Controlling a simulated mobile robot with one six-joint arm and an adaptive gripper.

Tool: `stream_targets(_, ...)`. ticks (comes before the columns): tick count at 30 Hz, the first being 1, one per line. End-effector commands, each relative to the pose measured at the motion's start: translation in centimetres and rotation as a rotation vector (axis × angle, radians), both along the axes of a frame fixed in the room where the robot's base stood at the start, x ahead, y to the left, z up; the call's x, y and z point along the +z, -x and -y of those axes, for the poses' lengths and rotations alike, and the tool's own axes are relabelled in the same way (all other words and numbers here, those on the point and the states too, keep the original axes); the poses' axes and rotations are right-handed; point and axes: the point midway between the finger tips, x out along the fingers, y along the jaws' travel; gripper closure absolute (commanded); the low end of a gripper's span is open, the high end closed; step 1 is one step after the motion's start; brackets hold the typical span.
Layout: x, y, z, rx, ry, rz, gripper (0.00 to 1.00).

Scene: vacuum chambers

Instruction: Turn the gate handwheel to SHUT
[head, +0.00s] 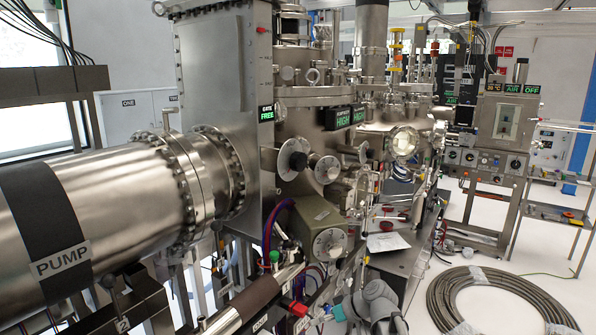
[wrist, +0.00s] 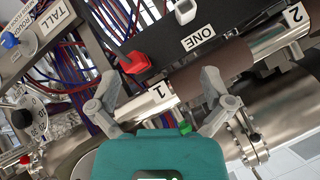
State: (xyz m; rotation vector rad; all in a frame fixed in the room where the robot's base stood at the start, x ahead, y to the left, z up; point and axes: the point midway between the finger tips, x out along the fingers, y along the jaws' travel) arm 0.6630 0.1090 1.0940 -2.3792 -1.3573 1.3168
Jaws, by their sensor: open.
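A tall flat metal gate housing (head: 212,100) stands behind the PUMP pipe in the head view. A small display on it (head: 265,113) reads GATE FREE. A round metal wheel with a dark hub (head: 292,160) shows just right of the housing; I cannot tell whether it is the gate handwheel.
The big PUMP pipe (head: 95,225) fills the left. A numbered dial (wrist: 22,116) and a red block (wrist: 135,62) lie near my gripper in the wrist view. Coiled hose (head: 510,300) lies on the right floor.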

Motion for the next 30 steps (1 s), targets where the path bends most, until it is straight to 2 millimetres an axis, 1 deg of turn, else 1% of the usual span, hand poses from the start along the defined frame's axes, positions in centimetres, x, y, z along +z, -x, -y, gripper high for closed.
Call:
stream_targets(1, 2.9, -1.4, -0.4, 0.018, -0.052, 0.056, 0.0)
stream_targets(4, 6.8, -3.4, -1.0, 0.047, -0.155, 0.177, 0.0)
stream_targets(8, 12.0, -5.9, -1.3, 0.065, -0.277, 0.342, 0.0)
stream_targets(9, 13.6, -6.7, -1.3, 0.064, -0.315, 0.393, 0.0)
stream_targets(14, 20.3, -9.8, -0.7, 0.038, -0.445, 0.602, 0.0)
stream_targets(15, 21.9, -10.5, -0.4, 0.026, -0.475, 0.654, 0.0)
stream_targets(17, 24.2, -11.6, 0.2, 0.003, -0.514, 0.728, 0.0)
stream_targets(18, 25.7, -12.2, 0.7, -0.014, -0.537, 0.777, 0.0)
stream_targets(21, 28.8, -13.7, 1.8, -0.06, -0.585, 0.881, 0.0)
stream_targets(24, 31.1, -14.7, 2.7, -0.101, -0.618, 0.96, 0.0)
stream_targets(27, 32.5, -15.3, 3.4, -0.131, -0.639, 1.013, 0.0)
stream_targets(30, 33.2, -15.6, 3.8, -0.149, -0.649, 1.04, 0.0)
